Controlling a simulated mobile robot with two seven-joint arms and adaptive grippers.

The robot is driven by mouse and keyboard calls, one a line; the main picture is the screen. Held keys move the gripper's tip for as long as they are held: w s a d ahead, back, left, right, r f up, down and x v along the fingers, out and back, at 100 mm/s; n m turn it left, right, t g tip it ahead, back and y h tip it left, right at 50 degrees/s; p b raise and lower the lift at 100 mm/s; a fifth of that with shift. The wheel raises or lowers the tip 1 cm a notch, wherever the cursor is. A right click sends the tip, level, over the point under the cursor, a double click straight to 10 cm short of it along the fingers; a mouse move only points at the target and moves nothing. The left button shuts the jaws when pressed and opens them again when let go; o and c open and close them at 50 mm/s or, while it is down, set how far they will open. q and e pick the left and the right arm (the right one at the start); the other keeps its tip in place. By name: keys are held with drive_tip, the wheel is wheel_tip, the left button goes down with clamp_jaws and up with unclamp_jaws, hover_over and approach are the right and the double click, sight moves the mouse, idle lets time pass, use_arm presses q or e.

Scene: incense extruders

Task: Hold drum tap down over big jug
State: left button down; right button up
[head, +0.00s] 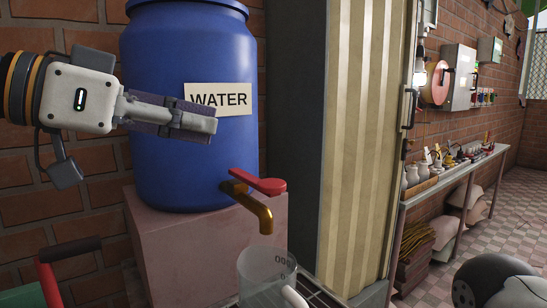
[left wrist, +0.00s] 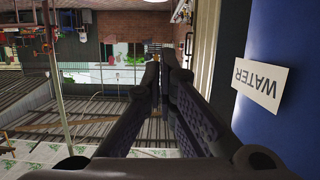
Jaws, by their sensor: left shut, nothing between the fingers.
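A blue water drum (head: 190,60) with a WATER label (head: 236,99) stands on a pinkish block. Its brass tap (head: 252,208) has a red lever (head: 258,182) and points down over a clear jug (head: 266,277) with markings and a pale handle. The jug's lower part is cut off by the frame. My left gripper (head: 214,130) is shut and empty, in front of the drum's label, above and left of the lever, apart from it. In the left wrist view the gripper (left wrist: 165,60) shows closed, with the drum (left wrist: 285,60) to its right. My right gripper is not in view.
The pinkish block (head: 175,250) stands against a brick wall. A cream corrugated panel (head: 355,130) is right of the drum. A bench (head: 440,185) with small items runs along the far right wall. A red-handled green object (head: 45,285) is at lower left.

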use_arm(q)
drive_tip(key=b, duration=0.1)
hover_over(262, 185)
wheel_tip(262, 185, down, 2)
drive_tip(key=shift+f, duration=0.1)
wheel_tip(262, 185, down, 2)
drive_tip(key=shift+s+f, duration=0.1)
drive_tip(key=shift+f, duration=0.65)
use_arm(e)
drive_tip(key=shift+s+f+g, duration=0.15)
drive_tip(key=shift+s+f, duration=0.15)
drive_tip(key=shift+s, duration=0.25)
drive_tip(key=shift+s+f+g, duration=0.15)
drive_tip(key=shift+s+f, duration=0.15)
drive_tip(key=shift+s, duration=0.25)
